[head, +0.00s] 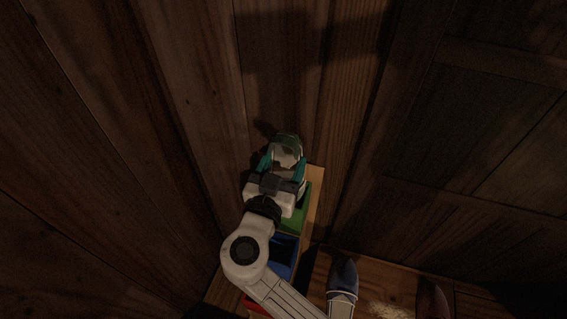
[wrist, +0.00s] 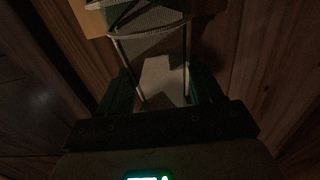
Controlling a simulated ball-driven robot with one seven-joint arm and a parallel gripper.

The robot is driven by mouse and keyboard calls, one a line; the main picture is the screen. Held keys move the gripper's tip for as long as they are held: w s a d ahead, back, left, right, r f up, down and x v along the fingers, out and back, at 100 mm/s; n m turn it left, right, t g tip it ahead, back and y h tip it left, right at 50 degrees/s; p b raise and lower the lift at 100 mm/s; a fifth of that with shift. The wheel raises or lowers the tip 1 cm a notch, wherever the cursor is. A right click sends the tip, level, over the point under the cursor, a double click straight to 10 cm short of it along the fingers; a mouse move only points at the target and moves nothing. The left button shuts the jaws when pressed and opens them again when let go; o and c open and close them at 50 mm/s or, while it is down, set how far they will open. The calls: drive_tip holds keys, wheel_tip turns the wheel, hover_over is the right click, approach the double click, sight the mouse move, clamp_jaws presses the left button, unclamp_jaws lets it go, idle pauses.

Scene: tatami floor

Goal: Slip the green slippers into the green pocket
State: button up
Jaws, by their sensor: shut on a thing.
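My gripper (head: 283,172) has teal fingers and is shut on the green slippers (head: 289,142), which have a pale grey inside. I cannot tell whether one or both slippers are in the grip. In the wrist view the green slippers (wrist: 150,17) show at the top, with a pale part running back between the fingers. The green pocket (head: 299,217) is on a wooden board against the wall, just below the gripper in the head view. My wrist partly covers it, so its opening is mostly hidden. The slippers are beyond the pocket's far end, apart from its visible part.
A blue pocket (head: 285,250) sits in front of the green one, and a red one (head: 251,306) shows partly behind my arm. A blue slipper (head: 342,277) and a dark red slipper (head: 432,297) are on the wooden surface at the lower right. Wooden walls stand close behind.

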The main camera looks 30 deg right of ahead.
drive_tip(key=o, duration=1.3)
drive_tip(key=shift+a, duration=0.1)
drive_tip(key=v, duration=1)
drive_tip(key=shift+s+a, duration=0.2)
drive_tip(key=shift+s, duration=0.1)
